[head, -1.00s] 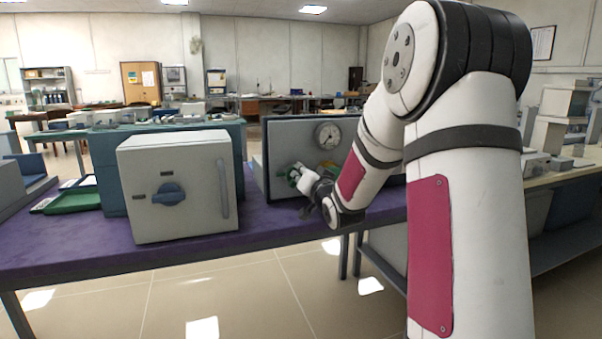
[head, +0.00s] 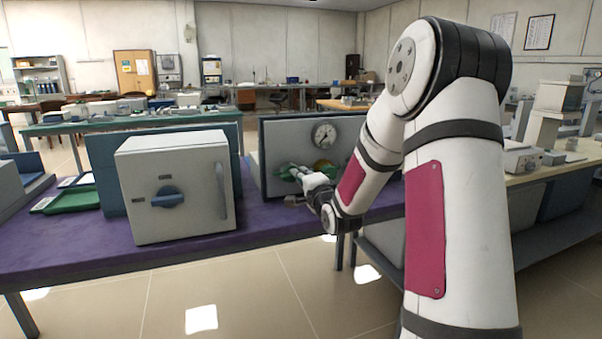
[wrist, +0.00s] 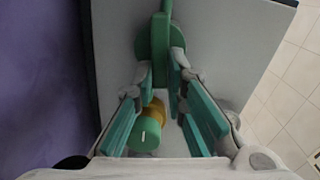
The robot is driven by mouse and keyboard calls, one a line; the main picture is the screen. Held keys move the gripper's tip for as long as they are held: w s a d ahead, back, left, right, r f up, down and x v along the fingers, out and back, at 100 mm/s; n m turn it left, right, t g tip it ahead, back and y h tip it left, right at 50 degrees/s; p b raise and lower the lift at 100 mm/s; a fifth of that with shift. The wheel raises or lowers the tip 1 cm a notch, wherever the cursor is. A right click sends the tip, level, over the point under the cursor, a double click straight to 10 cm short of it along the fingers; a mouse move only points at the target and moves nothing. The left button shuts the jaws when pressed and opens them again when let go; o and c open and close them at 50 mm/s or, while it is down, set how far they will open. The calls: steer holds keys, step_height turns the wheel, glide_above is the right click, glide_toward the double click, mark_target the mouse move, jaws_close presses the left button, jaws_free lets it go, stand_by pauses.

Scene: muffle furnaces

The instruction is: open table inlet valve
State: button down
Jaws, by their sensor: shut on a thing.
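A grey panel box (head: 288,145) with a round gauge stands on the purple-topped table. A green valve handle (head: 283,172) is on its front, lower left. In the wrist view the green handle (wrist: 160,45) has a thin bar in front of a round green disc. My gripper (wrist: 161,80) is shut on the handle, with its teal-padded fingers on either side; in the head view my gripper (head: 298,173) reaches the panel from the right. A second green knob with a white mark (wrist: 146,135) and a yellow base shows between the fingers, nearer the wrist. The fingers hide part of the handle.
A white furnace box (head: 170,190) with a blue knob stands left of the panel. A green tray (head: 65,200) lies at the table's left. My arm covers the panel's right side. The purple table top (head: 75,240) is bare in front.

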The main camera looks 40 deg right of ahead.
steer(key=shift+f+m+p, duration=0.1)
steer(key=shift+m+p, duration=0.25)
steer(key=shift+m, duration=0.55)
steer(key=c, duration=1.6)
jaws_free()
steer(key=shift+d, duration=0.1)
steer(key=shift+s, duration=0.1)
steer(key=v, duration=1.2)
